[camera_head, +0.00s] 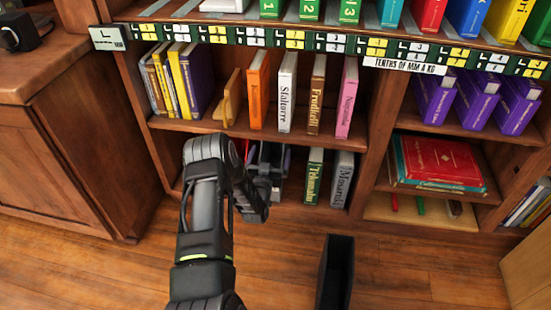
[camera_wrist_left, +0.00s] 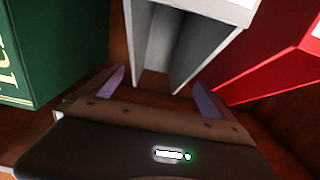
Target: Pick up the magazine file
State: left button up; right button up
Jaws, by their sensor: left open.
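A grey, open-sided holder with pale edges, which looks like the magazine file (camera_wrist_left: 178,35), stands on the lowest shelf in the left wrist view. In the head view it is mostly hidden behind my left gripper (camera_head: 266,178). The left gripper is open at that shelf. In the left wrist view its two fingers (camera_wrist_left: 160,92) are spread, one toward each side of the holder's near end. I see no grip on it, and cannot tell whether the fingers touch it. My right gripper is not in view.
A green book (camera_head: 313,178) and a grey book (camera_head: 342,180) stand to the right of the gripper. A red object (camera_wrist_left: 275,45) is close beside the holder. A shelf of books (camera_head: 287,92) is above. A black open box (camera_head: 335,272) stands on the wooden floor.

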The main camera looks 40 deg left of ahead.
pick_arm(q)
jog(key=shift+w+a, duration=0.35)
jog(key=shift+w, duration=0.25)
jog(key=b+x, duration=0.1)
jog(key=x, duration=0.1)
jog(key=b+x, duration=0.2)
jog(key=x, duration=0.1)
jog(key=shift+w+f, duration=0.1)
jog(key=shift+f, duration=0.1)
jog(key=c, duration=2.1)
